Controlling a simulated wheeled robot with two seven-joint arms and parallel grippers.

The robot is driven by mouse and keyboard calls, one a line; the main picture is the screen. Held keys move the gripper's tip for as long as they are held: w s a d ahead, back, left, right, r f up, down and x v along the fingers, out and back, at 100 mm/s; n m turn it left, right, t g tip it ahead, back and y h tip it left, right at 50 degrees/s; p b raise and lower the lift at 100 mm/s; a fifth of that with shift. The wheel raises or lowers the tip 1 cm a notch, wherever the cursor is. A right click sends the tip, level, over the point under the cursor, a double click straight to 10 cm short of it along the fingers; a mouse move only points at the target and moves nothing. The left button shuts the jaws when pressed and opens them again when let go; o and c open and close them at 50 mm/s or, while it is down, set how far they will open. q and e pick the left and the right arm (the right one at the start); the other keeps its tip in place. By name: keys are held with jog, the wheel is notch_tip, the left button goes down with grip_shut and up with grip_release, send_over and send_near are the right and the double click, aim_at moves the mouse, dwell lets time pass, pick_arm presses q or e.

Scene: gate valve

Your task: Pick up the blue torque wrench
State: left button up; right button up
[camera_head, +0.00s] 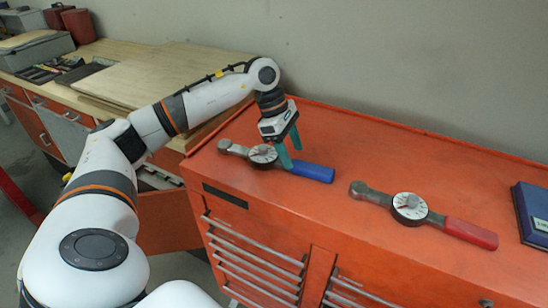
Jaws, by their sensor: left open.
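The blue torque wrench (312,171) lies on the orange cabinet top (350,240), with its blue handle to the right and its metal head to the left. It has a round white dial near its middle. My left gripper (291,155) is open and points down over the wrench, between the dial and the blue handle. Its teal fingers appear close to the wrench, but I cannot tell whether they touch it. My right gripper is not in view.
A second torque wrench with a red handle (470,233) lies to the right on the same top. A dark blue box (534,213) sits at the right edge. A wooden workbench (150,68) with trays stands at the left. A grey wall (400,60) is behind.

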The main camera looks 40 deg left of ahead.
aim_at(298, 163)
pick_arm(q)
jog(key=shift+w+p+x, duration=0.1)
jog(key=shift+p+x, duration=0.1)
jog(key=shift+x, duration=0.75)
jog(key=shift+w+p+x, duration=0.15)
jog(key=shift+p+x, duration=0.05)
jog(key=shift+x, duration=0.7)
jog(key=shift+d+r, duration=0.1)
jog(key=shift+d, duration=0.05)
grip_shut()
jog(key=shift+r, duration=0.1)
